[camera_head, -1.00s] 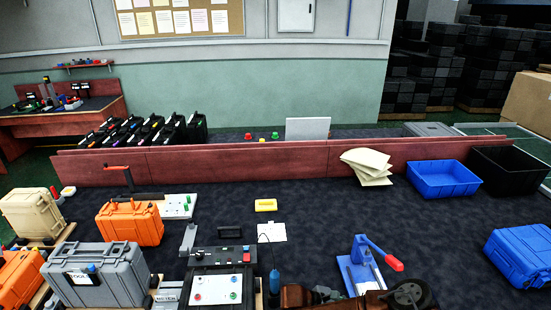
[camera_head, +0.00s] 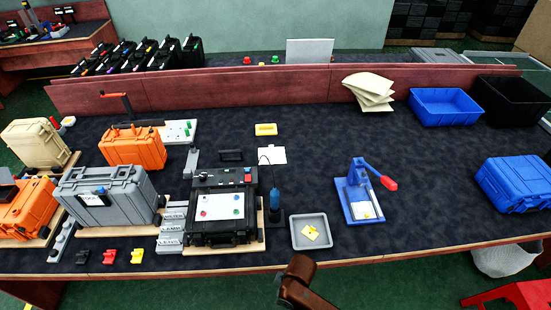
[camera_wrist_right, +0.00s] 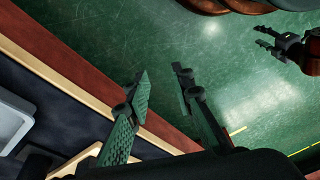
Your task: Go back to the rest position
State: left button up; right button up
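My right gripper (camera_wrist_right: 160,88) is open and empty in the right wrist view, its two green-padded fingers apart. It hangs beside the table's front edge, over green floor. My left gripper (camera_wrist_right: 266,37) shows small at the upper right of that view, with its dark fingers apart and nothing between them. In the head view only a brown link of my arm shows at the bottom centre, in front of the table; neither gripper's fingers show there.
The table (camera_head: 330,258) holds a grey tray (camera_head: 325,231) with a yellow piece, a blue press (camera_head: 354,194), a black case (camera_head: 215,230), a grey case (camera_head: 95,205), orange cases and blue bins. A red stool (camera_head: 520,298) stands at lower right. Floor before the table looks mostly clear.

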jog(key=s+d+r+m+t+h, duration=0.1)
jog(key=s+d+m, duration=0.35)
jog(key=d, duration=0.65)
jog(key=s+d+m+t+h, duration=0.1)
jog(key=s+d+m, duration=0.35)
jog(key=d, duration=0.65)
jog(key=s+d+r+m+t+h, duration=0.1)
jog(key=s+d+m, duration=0.3)
jog(key=d, duration=0.7)
notch_tip(320, 180, down, 34)
jog(key=s+f+g+b, duration=0.1)
jog(key=s+b, duration=0.2)
jog(key=b, duration=0.2)
pick_arm(q)
notch_tip(320, 180, down, 9)
jog(key=s+b, duration=0.2)
jog(key=b, duration=0.2)
jog(key=shift+s, duration=0.15)
pick_arm(e)
jog(key=s+a+f+g, duration=0.1)
jog(key=s+f, duration=1.9)
jog(key=f, duration=0.1)
jog(key=shift+s+g, duration=0.3)
jog(key=shift+g, duration=0.1)
pick_arm(q)
jog(key=shift+r, duration=0.1)
jog(key=shift+c, duration=0.7)
pick_arm(e)
jog(key=shift+c, duration=0.7)
